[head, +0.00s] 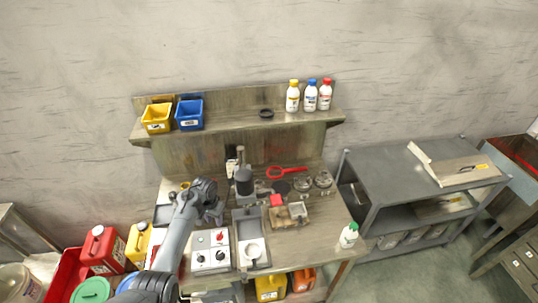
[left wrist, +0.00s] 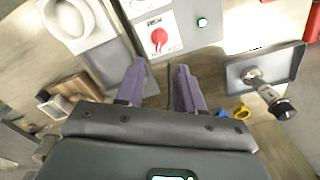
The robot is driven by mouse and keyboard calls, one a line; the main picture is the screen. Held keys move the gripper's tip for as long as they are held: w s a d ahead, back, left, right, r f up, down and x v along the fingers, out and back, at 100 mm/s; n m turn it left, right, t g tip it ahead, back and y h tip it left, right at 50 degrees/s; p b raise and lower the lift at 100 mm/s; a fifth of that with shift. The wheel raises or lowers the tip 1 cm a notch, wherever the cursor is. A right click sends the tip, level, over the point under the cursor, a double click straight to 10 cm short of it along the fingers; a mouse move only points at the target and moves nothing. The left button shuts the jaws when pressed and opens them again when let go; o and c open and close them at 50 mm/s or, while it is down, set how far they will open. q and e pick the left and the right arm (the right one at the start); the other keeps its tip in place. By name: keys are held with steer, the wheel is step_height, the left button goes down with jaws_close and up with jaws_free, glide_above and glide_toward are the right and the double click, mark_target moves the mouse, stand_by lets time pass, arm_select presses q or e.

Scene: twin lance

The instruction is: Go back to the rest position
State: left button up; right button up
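My left arm reaches in from the bottom left in the head view. My left gripper (head: 214,212) hangs above the left part of the wooden workbench (head: 315,235), just beyond the grey control box (head: 211,256). In the left wrist view the two purple fingers (left wrist: 160,72) stand apart with nothing between them except a view of the bench and a dark cable below. The control box with its red knob (left wrist: 158,37) lies just beyond the fingertips. My right gripper is in neither view.
Another tray (left wrist: 240,80) holds a metal tool. The shelf (head: 230,119) carries yellow and blue bins and several bottles. A white bottle (head: 348,236) stands at the right edge.

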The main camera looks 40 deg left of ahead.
arm_select(q)
steer(key=s+d+r+m+t+p, duration=0.1)
steer(key=s+d+r, duration=0.3)
steer(key=d, duration=0.7)
steer(key=s+d+r+m+t+p, duration=0.1)
steer(key=s+d+r+m, duration=0.2)
steer(key=s+d, duration=0.6)
steer(key=s+d+r+m+t+p, duration=0.1)
steer(key=s+d+r, duration=0.6)
steer(key=d, duration=0.6)
steer(key=shift+d+m+t, duration=0.15)
steer(key=shift+m+t, duration=0.15)
steer(key=shift+m, duration=0.1)
